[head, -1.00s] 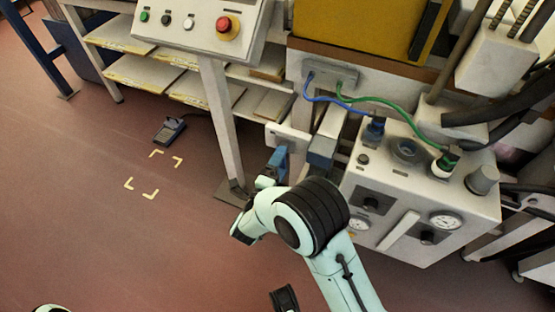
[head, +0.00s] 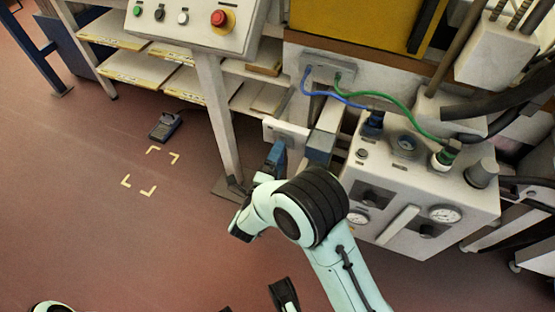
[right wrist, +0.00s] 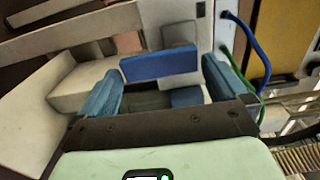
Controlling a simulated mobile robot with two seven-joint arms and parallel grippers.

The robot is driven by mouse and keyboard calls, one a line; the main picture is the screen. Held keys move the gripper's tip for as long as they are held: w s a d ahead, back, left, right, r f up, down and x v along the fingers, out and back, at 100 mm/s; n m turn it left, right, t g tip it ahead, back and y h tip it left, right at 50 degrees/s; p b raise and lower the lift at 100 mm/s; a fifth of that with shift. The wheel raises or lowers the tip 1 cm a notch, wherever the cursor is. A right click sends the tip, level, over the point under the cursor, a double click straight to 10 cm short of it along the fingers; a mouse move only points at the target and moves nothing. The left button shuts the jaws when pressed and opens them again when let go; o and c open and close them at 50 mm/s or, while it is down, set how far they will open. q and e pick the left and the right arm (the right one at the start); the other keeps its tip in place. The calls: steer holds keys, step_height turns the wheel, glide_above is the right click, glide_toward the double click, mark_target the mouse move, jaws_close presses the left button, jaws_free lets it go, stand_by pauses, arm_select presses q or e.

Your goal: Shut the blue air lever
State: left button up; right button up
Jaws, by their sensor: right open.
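The blue air lever (right wrist: 160,63) shows in the right wrist view as a flat bright blue bar lying crosswise in front of a grey block. My right gripper (right wrist: 163,82) is open, its two teal fingers on either side of the lever's ends. A gap shows at each end; I cannot tell whether the fingers touch it. In the head view my right arm reaches up to a blue piece (head: 275,157) beside a white plate. There I cannot tell lever from finger for sure.
A white control box with gauges (head: 418,205) stands right of my arm, with blue and green hoses (head: 385,98) above it. A panel with a red button (head: 222,18) stands on a post at the left. Open floor with corner marks (head: 150,172) lies left.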

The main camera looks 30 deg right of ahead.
arm_select(q)
steer(key=shift+t, duration=0.6)
steer(key=w+r, duration=0.1)
steer(key=w+r+p, duration=0.1)
steer(key=w+r, duration=0.1)
steer(key=shift+w+d+r+p, duration=0.2)
steer(key=shift+w+d+p, duration=0.1)
steer(key=shift+p, duration=0.05)
arm_select(e)
steer(key=v, duration=1.3)
